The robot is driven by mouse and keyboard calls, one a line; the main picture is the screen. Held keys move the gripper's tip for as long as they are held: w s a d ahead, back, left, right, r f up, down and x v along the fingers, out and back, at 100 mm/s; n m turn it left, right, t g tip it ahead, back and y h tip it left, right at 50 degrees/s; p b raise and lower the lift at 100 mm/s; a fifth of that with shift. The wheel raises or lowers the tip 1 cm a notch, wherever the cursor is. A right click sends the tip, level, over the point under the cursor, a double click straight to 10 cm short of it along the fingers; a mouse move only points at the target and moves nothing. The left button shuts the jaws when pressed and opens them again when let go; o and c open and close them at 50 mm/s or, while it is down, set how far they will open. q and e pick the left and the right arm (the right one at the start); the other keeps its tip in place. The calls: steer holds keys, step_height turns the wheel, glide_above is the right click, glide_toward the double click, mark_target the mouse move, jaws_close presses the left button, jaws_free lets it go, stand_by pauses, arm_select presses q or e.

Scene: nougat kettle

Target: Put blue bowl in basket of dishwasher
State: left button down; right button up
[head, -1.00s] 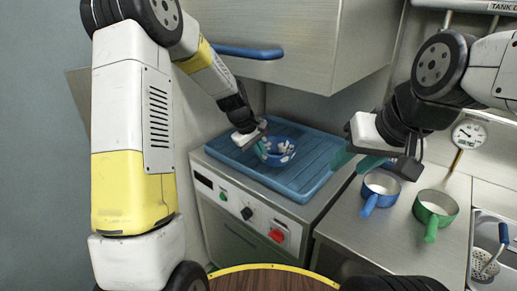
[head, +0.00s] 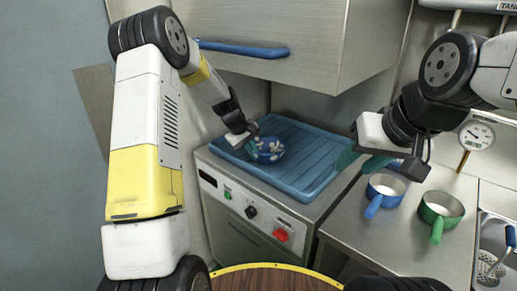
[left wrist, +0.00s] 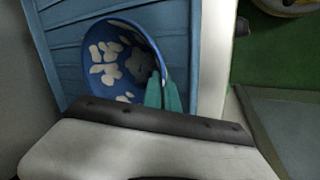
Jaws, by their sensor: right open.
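The blue bowl (head: 270,151) with white patches is over the left part of the blue ribbed basket (head: 315,178) on top of the dishwasher (head: 245,208). My left gripper (head: 252,137) is at its left rim. In the left wrist view, the teal fingers (left wrist: 164,94) are close together on the rim of the bowl (left wrist: 112,62), which looks tilted. I cannot tell if the bowl touches the basket. My right gripper (head: 360,160) is open and empty, right of the basket above the counter.
A blue-handled pot (head: 372,205) and a green pot (head: 440,218) stand on the right counter. A steel hood with a blue handle (head: 243,50) hangs above the basket. A sink (head: 490,265) is at far right. The basket's right part is clear.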

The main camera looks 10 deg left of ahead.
arm_select(q)
steer(key=shift+f, duration=0.1)
steer(key=c, duration=2.1)
jaws_free()
steer(key=shift+f, duration=0.1)
steer(key=o, duration=0.4)
steer(key=v, duration=0.7)
steer(key=shift+a+r, duration=0.1)
steer(key=shift+r, duration=0.3)
